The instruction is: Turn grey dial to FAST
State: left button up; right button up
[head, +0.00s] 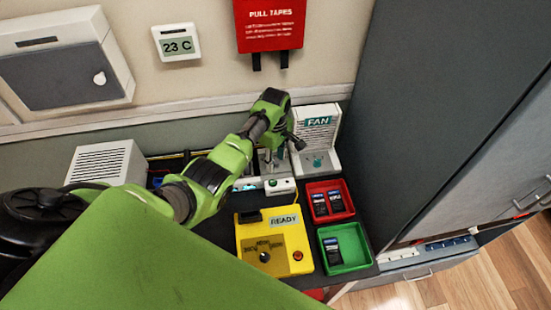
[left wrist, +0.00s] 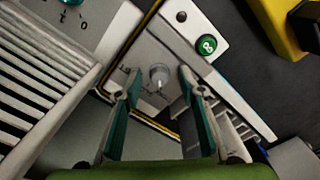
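The grey dial (left wrist: 158,77) sits on a grey panel in the left wrist view, with small markings around it too small to read. My left gripper (left wrist: 159,76) is open, its two teal-lined fingers on either side of the dial with gaps visible. I cannot tell how far its tips are above the panel. In the head view my left gripper (head: 270,160) points down beside the white FAN unit (head: 318,122); the dial cannot be made out there. My right gripper is not in view.
A white box with a green button (left wrist: 207,44) is close to the dial. A white slatted box (head: 103,163) stands left. A tall grey cabinet closes off the right.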

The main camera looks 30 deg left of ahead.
pick_arm(q)
jog(key=shift+f, duration=0.1)
grip_shut()
dwell(0.3)
jog(key=m+p, duration=0.1)
jog(key=m, duration=0.2)
jog(key=m+p, duration=0.1)
jog(key=m, duration=0.2)
jog(key=shift+m+p, duration=0.3)
jog(key=m, duration=0.5)
jog(key=shift+m+p, duration=0.3)
jog(key=shift+p, duration=0.1)
jog(key=m, duration=0.5)
jog(key=shift+m, duration=0.3)
